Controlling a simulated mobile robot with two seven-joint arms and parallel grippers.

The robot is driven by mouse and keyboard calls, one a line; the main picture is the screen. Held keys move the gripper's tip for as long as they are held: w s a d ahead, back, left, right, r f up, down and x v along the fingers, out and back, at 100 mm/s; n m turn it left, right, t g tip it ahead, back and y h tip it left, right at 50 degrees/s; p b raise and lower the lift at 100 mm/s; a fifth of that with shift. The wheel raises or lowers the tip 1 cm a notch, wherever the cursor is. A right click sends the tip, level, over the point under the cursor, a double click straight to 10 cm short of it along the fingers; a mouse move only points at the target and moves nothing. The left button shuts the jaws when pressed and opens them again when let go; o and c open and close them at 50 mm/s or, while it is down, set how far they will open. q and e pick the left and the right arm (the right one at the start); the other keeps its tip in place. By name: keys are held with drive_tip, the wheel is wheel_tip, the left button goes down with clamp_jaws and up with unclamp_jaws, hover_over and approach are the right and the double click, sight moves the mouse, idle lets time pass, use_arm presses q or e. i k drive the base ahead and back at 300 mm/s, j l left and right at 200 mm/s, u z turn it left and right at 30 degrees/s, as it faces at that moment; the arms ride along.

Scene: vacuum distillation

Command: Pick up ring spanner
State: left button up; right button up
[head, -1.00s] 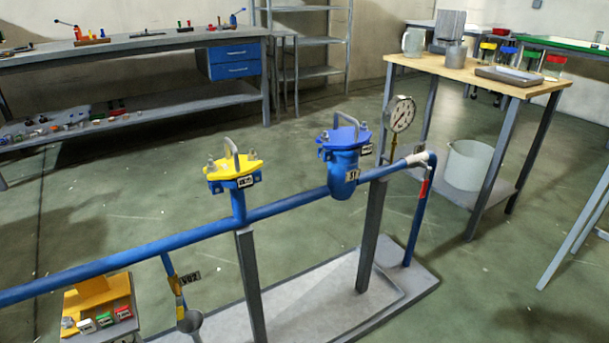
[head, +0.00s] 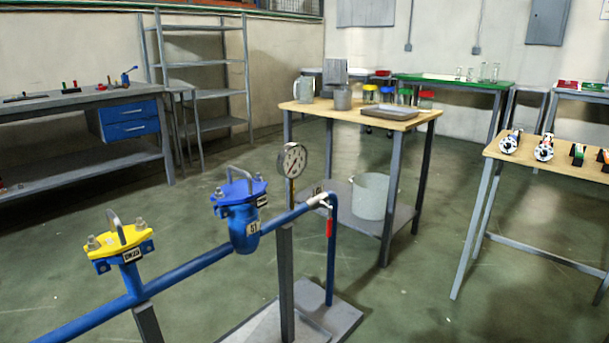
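I cannot make out a ring spanner for certain in the head view. The grey workbench (head: 75,103) at the left holds several small tools, too small to name. Neither of my grippers is in view.
A blue pipe (head: 190,268) with a yellow-topped fitting (head: 118,242), a blue strainer (head: 240,217) and a gauge (head: 292,160) stands in front. Behind are a wooden table (head: 310,108) with a white bucket (head: 372,195) below, and metal shelving (head: 205,93). Another table (head: 540,166) is at right. Floor between is clear.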

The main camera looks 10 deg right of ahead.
sight(579, 150)
drive_tip(key=z, duration=1.7)
